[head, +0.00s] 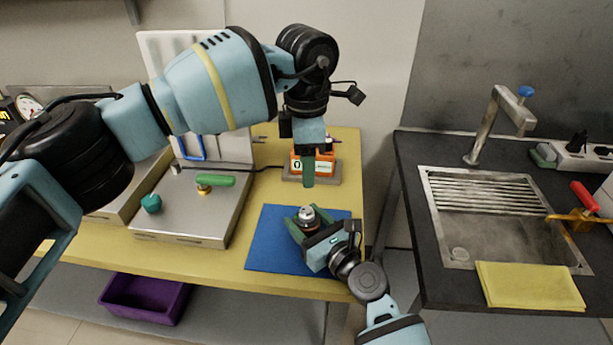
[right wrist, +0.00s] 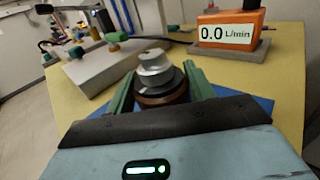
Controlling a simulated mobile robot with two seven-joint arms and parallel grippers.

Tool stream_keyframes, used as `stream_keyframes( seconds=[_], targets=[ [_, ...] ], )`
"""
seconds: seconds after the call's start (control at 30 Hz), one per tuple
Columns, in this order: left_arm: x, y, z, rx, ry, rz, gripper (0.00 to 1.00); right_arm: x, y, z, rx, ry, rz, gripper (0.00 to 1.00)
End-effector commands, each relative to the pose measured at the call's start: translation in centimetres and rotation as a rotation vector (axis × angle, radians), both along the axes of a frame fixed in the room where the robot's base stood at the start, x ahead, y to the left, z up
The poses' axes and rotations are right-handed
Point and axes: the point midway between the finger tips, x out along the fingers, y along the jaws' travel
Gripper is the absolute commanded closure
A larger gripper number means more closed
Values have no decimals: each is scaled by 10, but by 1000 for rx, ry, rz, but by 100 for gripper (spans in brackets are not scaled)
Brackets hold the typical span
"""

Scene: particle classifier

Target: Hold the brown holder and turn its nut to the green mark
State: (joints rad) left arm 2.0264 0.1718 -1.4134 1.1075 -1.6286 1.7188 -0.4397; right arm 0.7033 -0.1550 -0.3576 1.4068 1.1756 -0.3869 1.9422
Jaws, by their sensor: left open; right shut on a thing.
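The brown holder (right wrist: 172,98) is a round, dark-and-brown base between the green fingers of my right gripper (right wrist: 162,86), which is shut on it. A silvery metal nut (right wrist: 154,66) sits on top of it, upright. In the head view the nut (head: 307,213) shows above the blue mat, with my right gripper (head: 308,222) around the holder from the lower right. My left gripper (head: 308,172) is open and empty, pointing down above the holder, apart from it. Its fingers overlap in the head view. I cannot make out the green mark.
The holder is over a blue mat (head: 268,238) on a yellow table (head: 160,258). An orange flow meter (head: 327,165) stands behind my left gripper. A metal box (head: 185,220) with a green-handled valve (head: 216,180) stands to the left. A sink (head: 490,225) is at the right.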

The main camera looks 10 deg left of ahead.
Motion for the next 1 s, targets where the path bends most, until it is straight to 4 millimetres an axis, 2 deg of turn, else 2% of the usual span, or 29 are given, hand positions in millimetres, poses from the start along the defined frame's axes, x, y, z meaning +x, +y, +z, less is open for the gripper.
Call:
stream_keyframes(
  seconds=[0.37, 0.4, 0.57, 0.87, 1.0],
  targets=[
    [0, 0, 6, 0, 1, -1, 47, 0, 0, -1, -1, 1, 0, 92],
    [0, 0, 6, 0, 1, -1, 47, 0, 0, -1, -1, 1, 0, 42],
    [0, 0, 5, 0, 1, -1, 47, 0, 0, 0, -1, 1, 0, 22],
    [0, 0, 5, 0, 1, -1, 47, -1, -1, 0, 0, 0, 0, 22],
    [0, 0, 5, 0, 1, -1, 47, -8, -7, -1, 1, 1, -1, 22]
  ],
)
